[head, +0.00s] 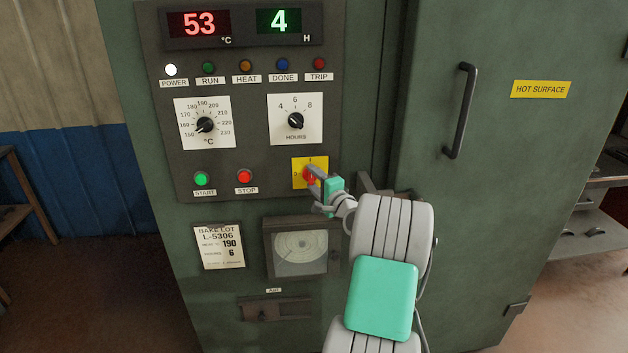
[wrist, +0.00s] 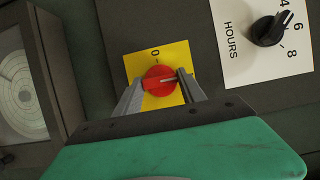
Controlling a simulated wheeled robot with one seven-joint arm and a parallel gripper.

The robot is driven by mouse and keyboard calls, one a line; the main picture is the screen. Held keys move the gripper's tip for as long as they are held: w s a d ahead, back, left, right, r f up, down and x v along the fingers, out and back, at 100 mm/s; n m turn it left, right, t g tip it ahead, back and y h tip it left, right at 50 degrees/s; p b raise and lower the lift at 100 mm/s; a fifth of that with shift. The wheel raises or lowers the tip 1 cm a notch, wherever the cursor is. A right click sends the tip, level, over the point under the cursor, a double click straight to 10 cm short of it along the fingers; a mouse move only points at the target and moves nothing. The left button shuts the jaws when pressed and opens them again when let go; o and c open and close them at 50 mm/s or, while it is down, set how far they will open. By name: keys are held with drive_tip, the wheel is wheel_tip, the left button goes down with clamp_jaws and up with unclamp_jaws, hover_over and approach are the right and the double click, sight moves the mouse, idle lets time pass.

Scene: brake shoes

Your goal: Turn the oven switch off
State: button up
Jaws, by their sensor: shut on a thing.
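The oven switch is a red rotary knob (head: 309,175) on a yellow plate (head: 298,164) at the lower right of the control panel. In the wrist view the red knob (wrist: 159,80) sits between the two fingers of my gripper (wrist: 160,90), which is shut on it. Its pale pointer line points to the right in that view, about a quarter turn from the "0" mark at the top of the yellow plate (wrist: 148,62). In the head view my gripper (head: 314,178) reaches the knob from the lower right and hides part of it.
The white POWER lamp (head: 171,70) is lit; displays read 53 and 4. The HOURS dial (head: 295,121) is above the switch, and the STOP button (head: 245,177) is to its left. A chart recorder (head: 300,250) is below. The door handle (head: 460,110) sticks out at right.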

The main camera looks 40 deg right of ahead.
drive_tip(key=shift+c, duration=1.2)
drive_tip(key=shift+n+b, duration=0.3)
drive_tip(key=n+g+b, duration=0.1)
drive_tip(key=n+b, duration=0.1)
drive_tip(key=shift+n+b, duration=0.35)
drive_tip(key=shift+n, duration=0.05)
drive_tip(key=n+g+b, duration=0.2)
drive_tip(key=n+b, duration=0.1)
drive_tip(key=shift+a+n+h+b, duration=0.15)
drive_tip(key=shift+n+h+b, duration=0.15)
drive_tip(key=shift+b, duration=0.1)
drive_tip(key=n+g+b, duration=0.1)
drive_tip(key=n+b, duration=0.1)
drive_tip(key=n+g+h+b, duration=0.1)
drive_tip(key=b, duration=0.1)
drive_tip(key=shift+w+a+n+h+b, duration=0.1)
drive_tip(key=shift+w+n+h+b, duration=0.05)
drive_tip(key=shift+n+h+b, duration=0.2)
drive_tip(key=shift+r+n+g+h+b, duration=0.2)
drive_tip(key=shift+n+g+h+b, duration=0.5)
drive_tip(key=shift+n+b, duration=0.75)
